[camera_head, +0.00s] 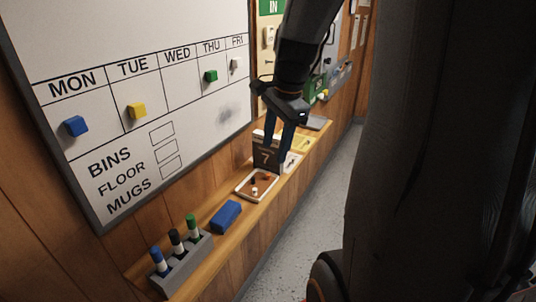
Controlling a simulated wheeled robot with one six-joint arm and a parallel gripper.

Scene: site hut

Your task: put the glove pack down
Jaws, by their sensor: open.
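My gripper (277,150) points down over the narrow wooden shelf (203,230), its two dark blue fingers apart. A dark upright card with a "7" (264,158) stands just behind and left of the fingers. A small white flat item (293,160) lies on the shelf right beside the right fingertip; it may be the glove pack, but I cannot tell for sure. The fingers partly cover this spot. I see nothing clearly held between them.
A shallow tray (243,195) with small pieces lies nearer, then a blue block (226,216) and a grey marker holder (181,268). A yellow sheet (303,143) lies farther along. The whiteboard (120,60) borders the shelf; grey floor (305,213) is open at right.

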